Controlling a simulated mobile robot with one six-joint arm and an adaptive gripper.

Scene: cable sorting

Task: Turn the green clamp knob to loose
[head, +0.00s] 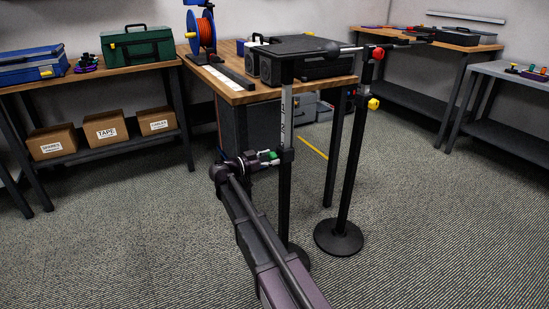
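The green clamp knob (272,155) sits low on the nearer upright stand (286,120), a pole with a silver upper section and a dark lower part. My gripper (265,159) is at the green knob, reaching it from the left, with its fingers close to or around it. The fingers are too small and overlapped to tell whether they touch or grip the knob. My arm comes up from the bottom of the picture. The knob's turn position cannot be read.
A second black stand (353,165) with a red knob (378,53) and a yellow knob (373,103) stands to the right on a round base. A wooden workbench (232,90) carrying black equipment (310,68) is just behind. Open carpet lies left and right.

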